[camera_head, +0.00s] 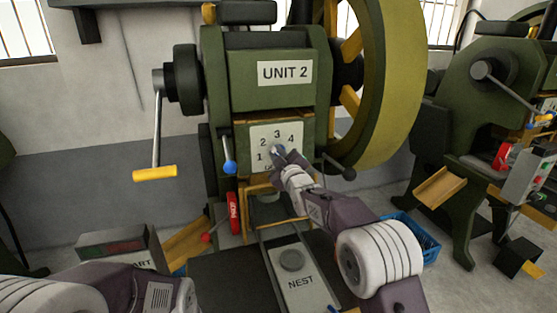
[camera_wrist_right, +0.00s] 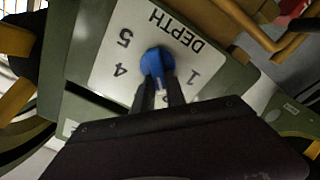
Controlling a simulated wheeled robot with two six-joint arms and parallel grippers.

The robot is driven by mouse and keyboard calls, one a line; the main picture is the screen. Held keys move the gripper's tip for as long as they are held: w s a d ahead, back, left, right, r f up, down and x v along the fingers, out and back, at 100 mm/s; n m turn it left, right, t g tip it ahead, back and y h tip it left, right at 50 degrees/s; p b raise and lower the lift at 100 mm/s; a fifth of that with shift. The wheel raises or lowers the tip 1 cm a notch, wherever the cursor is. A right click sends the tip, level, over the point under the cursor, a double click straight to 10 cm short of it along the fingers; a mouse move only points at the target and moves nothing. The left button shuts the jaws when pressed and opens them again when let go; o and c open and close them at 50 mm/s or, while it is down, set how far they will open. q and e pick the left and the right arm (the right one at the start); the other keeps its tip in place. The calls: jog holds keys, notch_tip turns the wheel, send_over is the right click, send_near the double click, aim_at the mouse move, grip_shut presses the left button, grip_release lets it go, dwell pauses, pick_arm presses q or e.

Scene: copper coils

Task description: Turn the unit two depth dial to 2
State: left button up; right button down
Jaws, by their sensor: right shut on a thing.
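The unit two press (camera_head: 270,95) is a green machine with a "UNIT 2" label. Its white dial plate (camera_head: 260,133) shows the numbers 1, 2, 3 and 4 in the head view. The same plate (camera_wrist_right: 110,50) shows upside down in the wrist view, with "DEPTH", 5, 4 and 1 readable. My right gripper (camera_head: 279,154) reaches the dial at the plate's middle. In the wrist view its two dark fingers (camera_wrist_right: 161,92) are shut on the blue dial knob (camera_wrist_right: 155,60). The fingers hide the knob's lower part, so its setting cannot be told. My left gripper is out of view.
A large yellow-green flywheel (camera_head: 397,90) stands right of the dial. A blue-ended lever (camera_head: 229,166) sits left of the plate, and a dark-knobbed one (camera_head: 348,173) right. A yellow-handled crank (camera_head: 155,173) hangs farther left. The "NEST" plate (camera_head: 300,285) lies below.

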jog(key=shift+n+b, duration=0.3)
jog(key=shift+n, duration=0.2)
jog(key=c, duration=1.4)
grip_release()
jog(key=shift+o, duration=0.2)
jog(key=b+v, duration=0.1)
jog(key=v, duration=0.8)
jog(key=shift+b, duration=0.4)
